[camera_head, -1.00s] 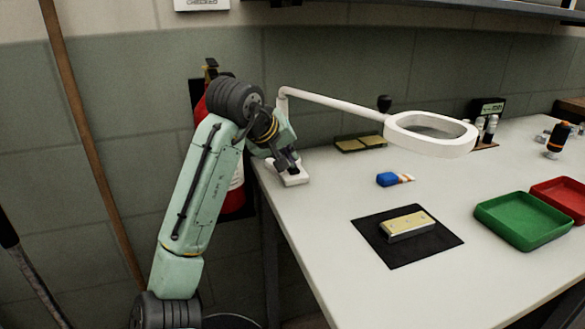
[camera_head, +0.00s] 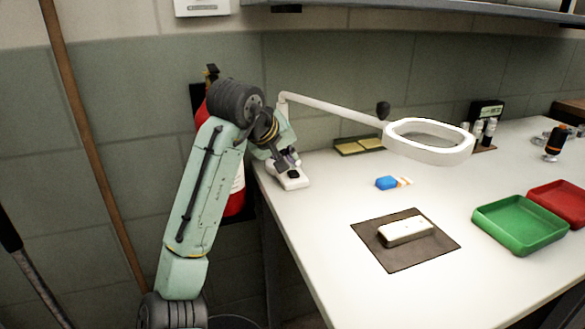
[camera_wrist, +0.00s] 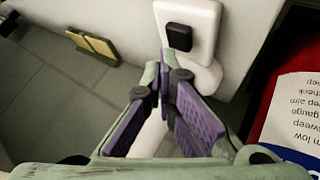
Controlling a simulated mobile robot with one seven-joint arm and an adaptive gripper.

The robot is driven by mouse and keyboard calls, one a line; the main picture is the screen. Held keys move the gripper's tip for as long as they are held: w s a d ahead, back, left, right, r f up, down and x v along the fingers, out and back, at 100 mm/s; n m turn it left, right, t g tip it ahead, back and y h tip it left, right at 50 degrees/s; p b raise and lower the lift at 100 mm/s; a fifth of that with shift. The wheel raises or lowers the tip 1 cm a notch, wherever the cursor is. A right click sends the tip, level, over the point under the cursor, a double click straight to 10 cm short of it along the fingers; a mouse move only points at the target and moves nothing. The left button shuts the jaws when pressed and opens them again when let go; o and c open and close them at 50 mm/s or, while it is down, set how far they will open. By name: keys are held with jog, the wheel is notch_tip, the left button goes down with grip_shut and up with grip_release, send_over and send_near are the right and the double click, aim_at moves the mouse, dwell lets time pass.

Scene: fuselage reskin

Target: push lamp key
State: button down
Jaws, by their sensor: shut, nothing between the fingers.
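The white magnifier lamp stands at the back left of the bench in the head view. Its ring head (camera_head: 440,154) hangs over the bench and looks bright white. Its white base (camera_head: 301,183) sits by the left bench edge, and the base also shows in the wrist view (camera_wrist: 205,14). The small black key (camera_wrist: 179,37) is on the base; in the head view it is a dark spot (camera_head: 293,173). My gripper (camera_wrist: 165,58) is shut and empty, its tips just short of the key in the wrist picture. Whether they touch it I cannot tell. The gripper also shows in the head view (camera_head: 285,164).
A pale block (camera_head: 408,230) lies on a dark mat (camera_head: 405,262) below the ring. A blue item (camera_head: 386,183), a green tray (camera_head: 520,247) and a red tray (camera_head: 566,215) are on the bench. The lamp arm (camera_head: 335,107) spans above the bench. A red extinguisher (camera_head: 235,200) hangs behind my arm.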

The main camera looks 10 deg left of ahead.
aim_at(290, 172)
notch_tip(290, 172, up, 6)
jog(key=p, duration=0.5)
jog(key=shift+f, duration=0.1)
dwell(0.4)
